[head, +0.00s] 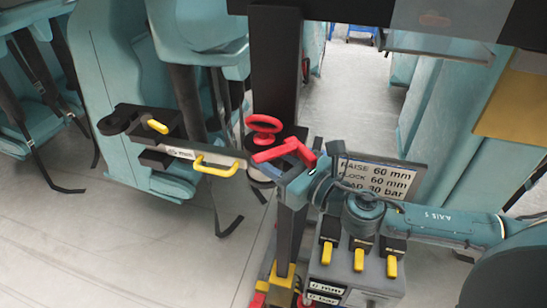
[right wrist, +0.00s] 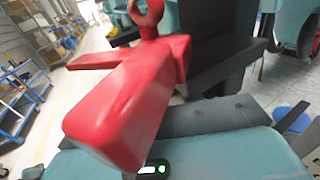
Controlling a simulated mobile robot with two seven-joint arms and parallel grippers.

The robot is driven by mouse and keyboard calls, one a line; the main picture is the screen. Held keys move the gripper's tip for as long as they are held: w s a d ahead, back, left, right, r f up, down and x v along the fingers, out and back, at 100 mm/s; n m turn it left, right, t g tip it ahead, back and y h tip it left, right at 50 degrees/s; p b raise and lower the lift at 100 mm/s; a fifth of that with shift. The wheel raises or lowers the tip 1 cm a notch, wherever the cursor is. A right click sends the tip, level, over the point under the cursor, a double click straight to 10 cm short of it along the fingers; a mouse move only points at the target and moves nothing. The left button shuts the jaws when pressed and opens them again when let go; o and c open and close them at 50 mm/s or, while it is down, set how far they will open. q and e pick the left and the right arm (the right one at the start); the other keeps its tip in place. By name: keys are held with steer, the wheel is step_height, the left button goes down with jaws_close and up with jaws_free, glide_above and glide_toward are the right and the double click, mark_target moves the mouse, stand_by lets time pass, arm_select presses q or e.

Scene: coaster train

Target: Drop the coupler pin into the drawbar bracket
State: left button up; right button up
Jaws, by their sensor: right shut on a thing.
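My right gripper (head: 262,156) has red jaws and reaches in from the right; it is shut on the coupler pin. The pin's red ring handle (head: 263,123) stands up above the jaws. In the right wrist view, the ring (right wrist: 146,14) shows at the top edge, behind the large red jaw (right wrist: 130,100). The pin's shaft is mostly hidden by the jaws. A grey drawbar (head: 180,150) with a yellow handle comes in from the left and ends just below the jaws, where the drawbar bracket seems to be. The bracket is largely covered. I cannot tell whether the pin touches it. My left gripper is out of view.
A dark post (head: 274,70) stands close behind the ring. A control box with yellow levers (head: 360,258) stands below my right arm, with a sign (head: 400,178) behind it. Teal seats and panels (head: 115,95) stand at left. Bare floor (head: 150,240) lies at lower left.

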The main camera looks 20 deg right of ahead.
steer(key=shift+c, duration=1.4)
steer(key=o, duration=1)
